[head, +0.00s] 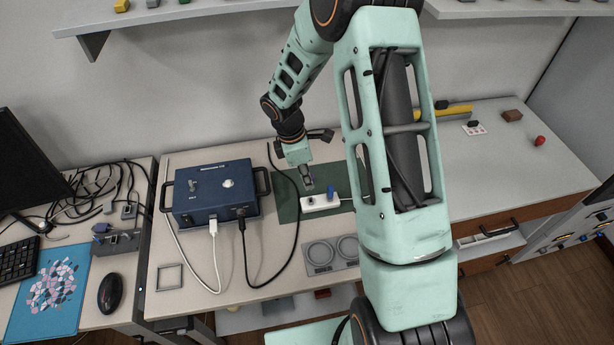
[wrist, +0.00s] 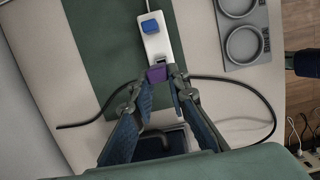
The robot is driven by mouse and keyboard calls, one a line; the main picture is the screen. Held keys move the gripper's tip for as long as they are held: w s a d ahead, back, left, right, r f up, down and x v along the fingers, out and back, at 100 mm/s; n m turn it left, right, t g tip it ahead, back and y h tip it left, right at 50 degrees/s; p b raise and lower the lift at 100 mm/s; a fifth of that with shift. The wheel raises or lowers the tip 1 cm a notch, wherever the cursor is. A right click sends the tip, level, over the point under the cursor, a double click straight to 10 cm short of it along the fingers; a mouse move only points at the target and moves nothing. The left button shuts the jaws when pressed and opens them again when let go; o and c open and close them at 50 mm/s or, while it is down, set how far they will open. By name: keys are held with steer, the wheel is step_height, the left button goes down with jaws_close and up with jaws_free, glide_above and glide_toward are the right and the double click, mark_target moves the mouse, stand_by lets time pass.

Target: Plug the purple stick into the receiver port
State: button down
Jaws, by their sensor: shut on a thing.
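The purple stick (wrist: 156,74) is between the fingertips of my gripper (wrist: 157,80) in the wrist view. My gripper is shut on it. The stick is at the near end of a white hub (wrist: 155,45), which seems to be the receiver. I cannot tell whether the purple stick touches the hub or sits in a port. The purple stick cannot be made out there.
The hub lies on a green mat (head: 287,209). A blue box (head: 213,190) with white and black cables stands to the left. A grey tray with two rings (head: 320,255) lies in front. The bench at the right (head: 500,170) is mostly clear.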

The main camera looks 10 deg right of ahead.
steer(key=shift+f+b, duration=1.5)
steer(key=shift+f, duration=0.85)
steer(key=shift+f+b, duration=0.75)
steer(key=shift+f, duration=0.1)
steer(key=shift+r, duration=0.15)
steer(key=shift+r+p, duration=0.5)
steer(key=shift+f+b, duration=0.3)
steer(key=shift+f, duration=0.05)
stand_by(1.0)
steer(key=c, duration=1.8)
jaws_free()
